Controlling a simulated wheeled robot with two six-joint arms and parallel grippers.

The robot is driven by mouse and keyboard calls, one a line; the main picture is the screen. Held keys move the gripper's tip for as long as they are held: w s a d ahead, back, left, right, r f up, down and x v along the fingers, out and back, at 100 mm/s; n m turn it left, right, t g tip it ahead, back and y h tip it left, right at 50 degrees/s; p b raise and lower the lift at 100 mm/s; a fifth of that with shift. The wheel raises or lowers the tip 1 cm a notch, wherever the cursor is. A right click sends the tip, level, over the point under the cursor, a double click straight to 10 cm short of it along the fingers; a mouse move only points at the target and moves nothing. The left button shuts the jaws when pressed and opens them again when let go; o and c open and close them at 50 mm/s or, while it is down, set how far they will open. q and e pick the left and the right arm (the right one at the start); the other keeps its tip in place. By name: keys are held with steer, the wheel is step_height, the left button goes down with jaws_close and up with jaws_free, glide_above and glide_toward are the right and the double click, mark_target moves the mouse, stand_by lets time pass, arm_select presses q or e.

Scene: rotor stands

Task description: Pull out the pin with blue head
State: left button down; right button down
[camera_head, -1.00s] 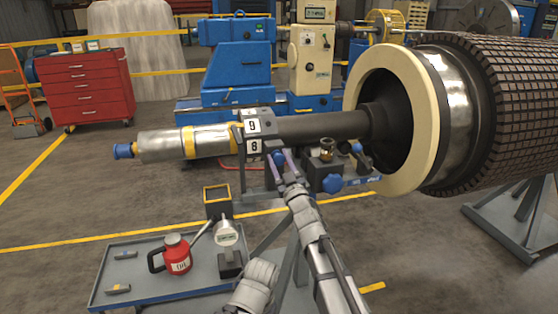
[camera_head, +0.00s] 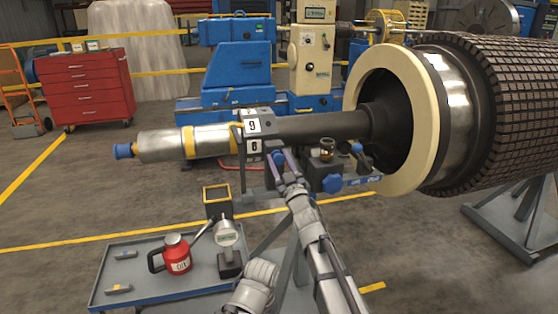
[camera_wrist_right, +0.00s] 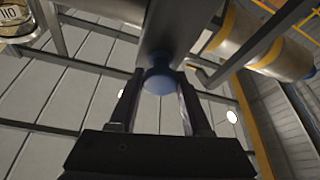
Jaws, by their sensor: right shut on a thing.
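The pin's blue head (camera_head: 277,158) shows at the lower side of the dark numbered block (camera_head: 254,143) around the rotor shaft. My right gripper (camera_head: 281,163) is shut on this blue head. In the right wrist view the round blue head (camera_wrist_right: 159,79) sits between the two dark fingers of the right gripper (camera_wrist_right: 160,88), against the end of a grey block. The pin's shank is hidden; I cannot tell how deep it sits. My left gripper is not in view.
The rotor (camera_head: 515,95) with its cream ring (camera_head: 424,140) lies at right. A grey tray (camera_head: 130,257) with a red oil can (camera_head: 176,254) and a dial gauge (camera_head: 228,233) is at lower left.

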steer(key=s, duration=0.2)
steer(key=s+d, duration=0.1)
steer(key=shift+s, duration=0.35)
steer(key=shift+w+a+f, duration=0.1)
steer(key=shift+c, duration=1.8)
jaws_free()
steer(key=b, duration=0.3)
glide_toward(278, 157)
steer(key=shift+s+d+f, duration=0.1)
steer(key=shift+s+d, duration=0.15)
steer(key=shift+s, duration=0.4)
